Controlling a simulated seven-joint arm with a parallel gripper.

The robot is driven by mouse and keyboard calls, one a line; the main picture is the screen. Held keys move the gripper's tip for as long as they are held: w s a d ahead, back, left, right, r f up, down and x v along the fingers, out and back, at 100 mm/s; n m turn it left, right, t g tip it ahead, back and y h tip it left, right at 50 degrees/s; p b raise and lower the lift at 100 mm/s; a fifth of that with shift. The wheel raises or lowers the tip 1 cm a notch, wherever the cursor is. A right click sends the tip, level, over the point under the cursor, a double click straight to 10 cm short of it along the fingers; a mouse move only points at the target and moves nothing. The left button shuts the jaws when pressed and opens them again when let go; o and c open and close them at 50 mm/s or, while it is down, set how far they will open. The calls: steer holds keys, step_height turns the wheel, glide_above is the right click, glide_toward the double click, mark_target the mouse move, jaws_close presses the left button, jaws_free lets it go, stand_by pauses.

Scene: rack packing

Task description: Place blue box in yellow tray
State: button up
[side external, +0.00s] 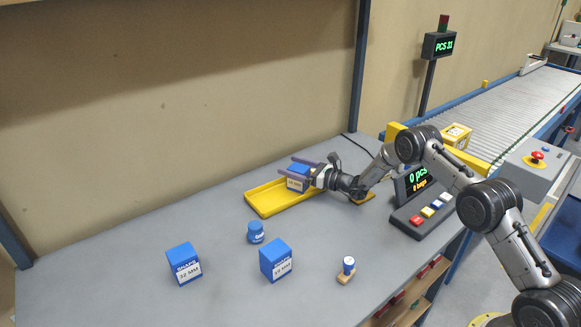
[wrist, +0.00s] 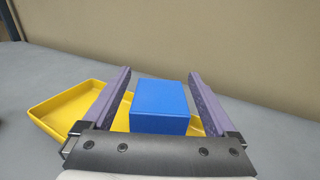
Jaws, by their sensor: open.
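A blue box with a white label (side external: 297,181) is at the right part of the yellow tray (side external: 262,205). In the wrist view the blue box (wrist: 160,104) sits between my two purple fingers, with the yellow tray (wrist: 70,101) behind and to the left. My gripper (side external: 302,162) reaches in from the right, its fingers on either side of the box. It is open, with a visible gap beside the box in the wrist view. Two more blue boxes stand on the table outside the tray, one at left (side external: 184,264) and one nearer the middle (side external: 276,260).
A small blue jar (side external: 256,232) stands in front of the tray. A stamp with a wooden base (side external: 347,270) is at front right. A button panel with a display (side external: 420,212) and a conveyor (side external: 500,112) are at right. The table's left part is clear.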

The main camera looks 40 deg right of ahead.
steer(key=v, duration=1.1)
steer(key=s+a+r+n+g+y, duration=0.3)
steer(key=a+r+n, duration=0.2)
steer(key=a+r, duration=0.2)
steer(key=s+a+r+n+g+y, duration=0.3)
steer(key=s+a+r+n, duration=0.15)
steer(key=a+r, duration=0.2)
steer(key=s+a+r+n+g+h, duration=0.1)
steer(key=s+a+r+n+g, duration=0.25)
steer(key=s, duration=0.25)
steer(key=s+a+r+n+g, duration=0.2)
steer(key=s+a+n+g, duration=0.1)
steer(key=s+n, duration=0.25)
steer(key=s+d+r+n+g+h, duration=0.15)
steer(key=s+n+h, duration=0.5)
steer(key=s, duration=0.95)
steer(key=s+d+n+t+h, duration=0.3)
steer(key=s+d+n+h, duration=0.2)
steer(key=s+d, duration=0.3)
steer(key=shift+s+r+n, duration=0.15)
steer(key=shift+s+n, duration=0.55)
steer(key=shift+n, duration=0.1)
